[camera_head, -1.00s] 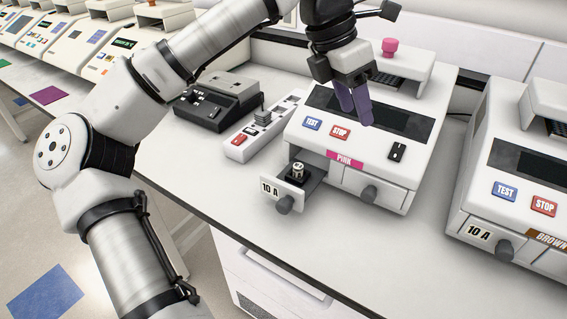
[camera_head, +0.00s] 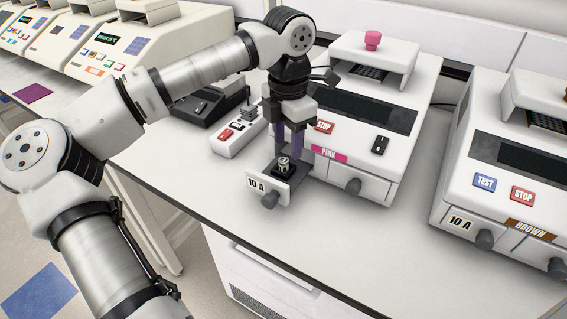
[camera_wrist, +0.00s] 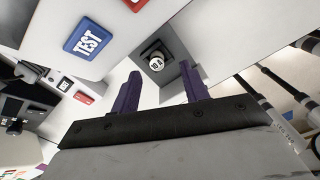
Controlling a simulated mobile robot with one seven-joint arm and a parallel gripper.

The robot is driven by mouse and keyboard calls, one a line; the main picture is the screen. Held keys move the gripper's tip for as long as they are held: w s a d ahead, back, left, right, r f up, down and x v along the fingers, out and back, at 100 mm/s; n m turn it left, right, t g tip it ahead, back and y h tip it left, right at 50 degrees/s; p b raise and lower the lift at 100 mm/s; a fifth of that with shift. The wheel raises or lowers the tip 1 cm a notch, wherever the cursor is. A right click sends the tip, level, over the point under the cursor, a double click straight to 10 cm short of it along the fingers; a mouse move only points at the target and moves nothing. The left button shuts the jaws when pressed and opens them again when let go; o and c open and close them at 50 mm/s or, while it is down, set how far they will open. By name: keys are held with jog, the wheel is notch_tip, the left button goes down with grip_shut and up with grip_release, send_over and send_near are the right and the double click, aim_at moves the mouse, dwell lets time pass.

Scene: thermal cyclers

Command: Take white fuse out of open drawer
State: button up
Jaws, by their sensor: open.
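The white fuse (camera_head: 283,162) stands in a black holder inside the open drawer (camera_head: 266,188), whose front is marked 10 A. The drawer sticks out of the left front of the thermal cycler labelled PINK (camera_head: 362,110). My gripper (camera_head: 290,150) points down just above and behind the fuse, with its purple fingers apart and nothing between them. In the wrist view the fuse (camera_wrist: 156,64) shows its round top with dark marks, beyond and between the fingertips of my gripper (camera_wrist: 163,85). I cannot tell the exact height gap.
A second cycler labelled BROWN (camera_head: 515,170) stands to the right, its drawers shut. A white power strip (camera_head: 232,140) and a black device (camera_head: 205,103) lie left of the PINK cycler. The bench (camera_head: 340,235) is clear in front of the drawer.

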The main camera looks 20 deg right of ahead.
aim_at(284, 160)
jog(key=f, duration=0.1)
jog(key=f+p, duration=0.1)
jog(key=f, duration=0.1)
jog(key=shift+w+a+f, duration=0.25)
jog(key=shift+a+f, duration=0.05)
jog(key=shift+f, duration=0.05)
jog(key=shift+f+p, duration=0.3)
jog(key=shift+f, duration=0.2)
grip_shut()
